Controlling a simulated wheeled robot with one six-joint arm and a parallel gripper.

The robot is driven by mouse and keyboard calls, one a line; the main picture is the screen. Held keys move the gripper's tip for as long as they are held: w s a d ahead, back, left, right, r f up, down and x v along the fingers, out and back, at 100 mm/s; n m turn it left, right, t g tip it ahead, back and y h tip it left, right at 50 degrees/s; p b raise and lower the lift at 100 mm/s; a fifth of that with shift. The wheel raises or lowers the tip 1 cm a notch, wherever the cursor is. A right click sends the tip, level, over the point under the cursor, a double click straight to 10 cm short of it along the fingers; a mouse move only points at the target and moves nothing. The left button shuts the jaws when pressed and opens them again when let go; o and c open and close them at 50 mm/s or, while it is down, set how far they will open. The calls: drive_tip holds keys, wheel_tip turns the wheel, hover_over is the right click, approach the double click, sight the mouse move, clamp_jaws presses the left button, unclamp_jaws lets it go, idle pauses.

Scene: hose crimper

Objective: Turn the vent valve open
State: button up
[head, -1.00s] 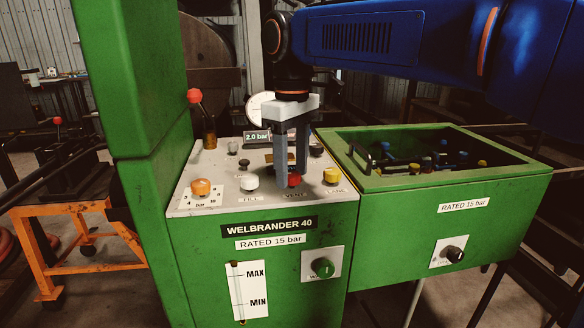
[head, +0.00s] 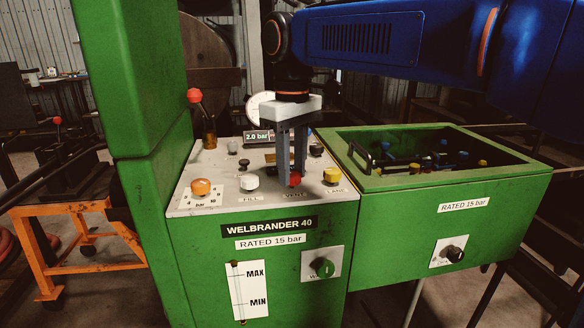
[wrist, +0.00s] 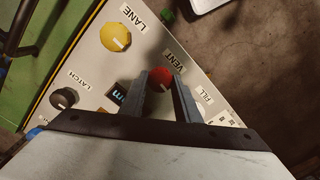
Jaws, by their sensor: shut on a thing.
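The vent valve is a red knob (head: 295,180) behind the VENT label on the machine's sloping grey panel (head: 222,202). In the wrist view the red knob (wrist: 160,77) sits between the two finger ends, beside the VENT label, with a pale mark on its top. My gripper (head: 292,177) points down from above and is shut on this knob. It also shows in the wrist view (wrist: 161,80), one finger on each side. The fingers hide part of the knob in the head view.
A white FILL knob (head: 249,182) stands left of the vent knob and a yellow LANE knob (head: 331,175) right of it. An orange knob (head: 200,187) is farther left. A display (head: 257,136) reads 2.0 bar. A green open bin (head: 440,185) adjoins the panel at right.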

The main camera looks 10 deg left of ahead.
drive_tip(key=m, duration=0.8)
drive_tip(key=shift+m, duration=0.4)
drive_tip(key=m, duration=0.3)
drive_tip(key=shift+m, duration=2.3)
drive_tip(key=o, duration=1)
drive_tip(key=shift+o, duration=0.2)
drive_tip(key=shift+r, duration=0.1)
